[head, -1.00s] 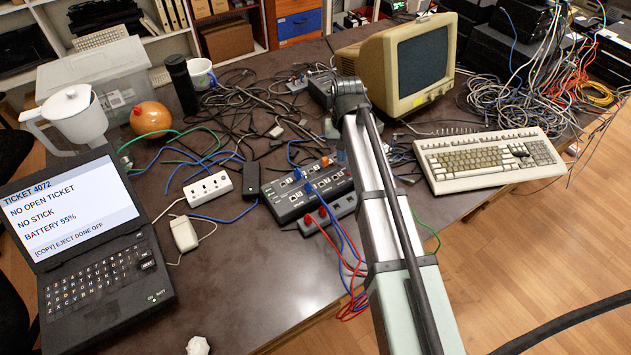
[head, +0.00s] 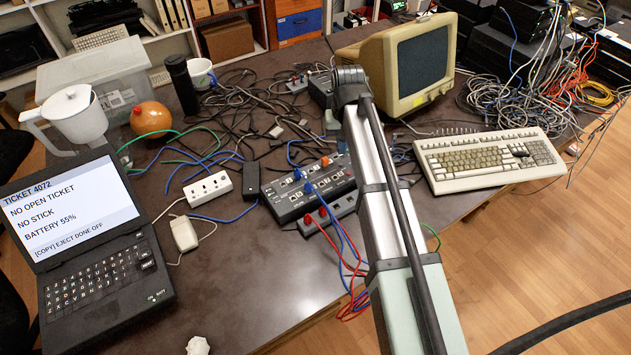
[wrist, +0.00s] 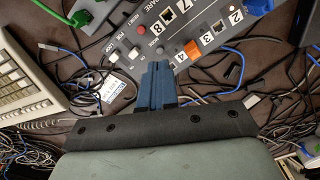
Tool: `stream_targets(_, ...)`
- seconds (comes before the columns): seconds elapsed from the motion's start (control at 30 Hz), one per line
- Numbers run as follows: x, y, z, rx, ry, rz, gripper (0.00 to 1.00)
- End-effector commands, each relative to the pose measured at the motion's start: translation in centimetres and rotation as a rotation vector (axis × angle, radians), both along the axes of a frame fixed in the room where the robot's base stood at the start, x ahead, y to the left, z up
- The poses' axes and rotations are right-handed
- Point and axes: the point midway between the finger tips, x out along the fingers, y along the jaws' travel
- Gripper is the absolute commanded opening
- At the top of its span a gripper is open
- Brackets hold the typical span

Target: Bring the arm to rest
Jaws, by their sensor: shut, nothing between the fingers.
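A grey device panel (head: 283,206) with numbered sockets and blue plugs lies mid-table in the head view, its right side partly behind my arm. In the wrist view the panel (wrist: 205,14) shows printed numbers, a red button (wrist: 141,29) near the word RESET, and white switches (wrist: 112,56). Whether the tips touch the panel cannot be told. The head view does not show the fingertips clearly.
A white power strip (head: 208,188) and a dark adapter (head: 238,175) lie left of the panel. A beige keyboard (head: 487,160) lies to the right, and a monitor (head: 365,52) stands behind. Blue and red cables cross the table. A laptop (head: 95,285) stands at front left.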

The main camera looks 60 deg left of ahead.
Motion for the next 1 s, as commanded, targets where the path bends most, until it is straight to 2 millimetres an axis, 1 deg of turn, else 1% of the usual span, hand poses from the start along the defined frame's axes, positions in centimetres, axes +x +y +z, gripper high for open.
stream_targets(0.4,0.2,-0.1,0.0,0.001,-0.002,-0.004,0.00)
stream_targets(0.47,0.8,-0.2,-0.2,0.009,-0.009,-0.021,0.00)
stream_targets(0.53,2.4,-0.7,-0.4,0.025,-0.026,-0.061,0.00)
stream_targets(0.57,3.3,-0.9,-0.6,0.038,-0.037,-0.086,0.00)
stream_targets(0.67,7.6,-2.3,-1.3,0.087,-0.089,-0.201,0.00)
stream_targets(0.7,9.6,-3.1,-1.6,0.113,-0.113,-0.255,0.00)
stream_targets(0.77,12.8,-4.3,-2.0,0.153,-0.152,-0.339,0.00)
stream_targets(0.8,14.9,-5.3,-2.2,0.182,-0.178,-0.395,0.00)
stream_targets(0.87,18.0,-6.7,-2.5,0.225,-0.217,-0.477,0.00)
stream_targets(0.9,20.0,-7.8,-2.6,0.253,-0.242,-0.529,0.00)
stream_targets(0.97,23.0,-9.5,-2.8,0.297,-0.279,-0.607,0.00)
stream_targets(1.0,24.9,-10.7,-2.9,0.327,-0.304,-0.657,0.00)
